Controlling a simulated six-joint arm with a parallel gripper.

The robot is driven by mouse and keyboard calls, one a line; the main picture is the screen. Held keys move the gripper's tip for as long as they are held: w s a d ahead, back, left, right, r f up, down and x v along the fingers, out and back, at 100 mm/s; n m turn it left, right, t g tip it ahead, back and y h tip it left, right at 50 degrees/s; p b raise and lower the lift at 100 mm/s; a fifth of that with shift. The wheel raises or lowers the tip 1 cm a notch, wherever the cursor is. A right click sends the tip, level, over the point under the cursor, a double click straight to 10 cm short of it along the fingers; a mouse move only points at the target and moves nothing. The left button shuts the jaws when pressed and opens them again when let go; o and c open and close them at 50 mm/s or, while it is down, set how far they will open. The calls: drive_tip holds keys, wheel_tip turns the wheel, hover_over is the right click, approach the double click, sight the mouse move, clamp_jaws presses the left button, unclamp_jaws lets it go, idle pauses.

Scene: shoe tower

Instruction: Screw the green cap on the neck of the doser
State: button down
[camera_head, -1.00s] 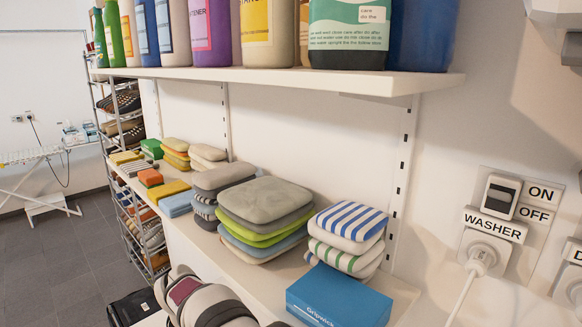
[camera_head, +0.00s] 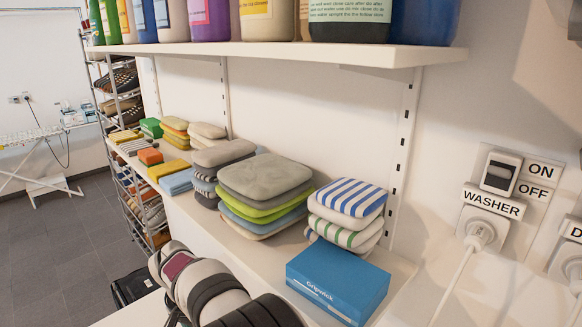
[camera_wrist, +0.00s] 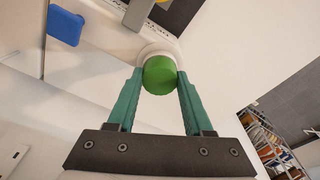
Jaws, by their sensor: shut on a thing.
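In the wrist view, my gripper (camera_wrist: 158,80) has two teal fingers closed on the sides of a round green cap (camera_wrist: 160,74). The cap sits at the fingertips. A pale round rim (camera_wrist: 157,49) shows just beyond the cap. I cannot tell whether it is the doser's neck, or whether the cap touches it. In the head view my gripper and the cap are out of sight, and I cannot make out the doser there.
The head view shows a shelf (camera_head: 300,55) of bottles above a ledge with folded cloth stacks (camera_head: 265,175) and a blue box (camera_head: 338,284). A washer switch and plug (camera_head: 480,232) are on the right wall. A blue object (camera_wrist: 65,25) lies upper left in the wrist view.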

drive_tip(key=shift+s+f+m, duration=0.1)
drive_tip(key=shift+f+m, duration=0.1)
drive_tip(key=shift+m, duration=0.3)
drive_tip(key=shift+f, duration=0.2)
idle(0.3)
drive_tip(key=m, duration=0.6)
drive_tip(key=shift+g+h, duration=0.3)
drive_tip(key=shift+h, duration=0.1)
drive_tip(key=shift+f, duration=0.15)
